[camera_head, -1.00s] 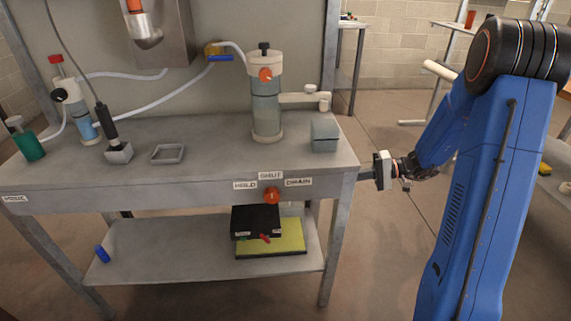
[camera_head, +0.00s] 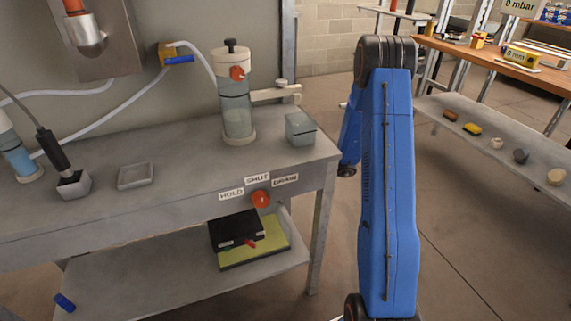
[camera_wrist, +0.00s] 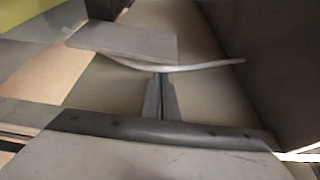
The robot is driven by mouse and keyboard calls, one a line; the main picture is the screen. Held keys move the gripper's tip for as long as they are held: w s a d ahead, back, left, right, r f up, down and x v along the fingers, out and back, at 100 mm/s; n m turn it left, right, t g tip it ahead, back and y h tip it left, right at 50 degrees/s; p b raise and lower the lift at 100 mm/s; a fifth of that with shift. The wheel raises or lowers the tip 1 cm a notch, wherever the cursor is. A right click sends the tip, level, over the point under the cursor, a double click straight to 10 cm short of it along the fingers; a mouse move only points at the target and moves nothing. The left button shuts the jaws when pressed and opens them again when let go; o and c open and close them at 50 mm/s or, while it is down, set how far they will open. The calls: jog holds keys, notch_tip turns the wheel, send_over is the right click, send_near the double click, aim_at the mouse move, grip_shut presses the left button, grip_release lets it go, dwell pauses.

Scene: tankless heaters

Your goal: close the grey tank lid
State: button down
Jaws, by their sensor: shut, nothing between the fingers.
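No part in view is clearly marked as the grey tank lid. A small grey-green box (camera_head: 300,129) stands at the right end of the grey bench; a seam runs below its top, and I cannot tell if that top is a lid. A clear cylinder (camera_head: 237,105) with a pale cap and black knob stands left of it. My gripper (camera_wrist: 160,95) shows in the wrist view with its fingers together and empty. A blurred grey plate (camera_wrist: 125,42) with a curved edge lies beyond the fingertips; I cannot tell what it is. The head view hides my gripper behind my blue arm.
A wooden-topped table (camera_head: 500,65) with a lower shelf stands at right. Open floor lies between them.

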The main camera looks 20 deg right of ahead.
jog(key=shift+x, duration=2.55)
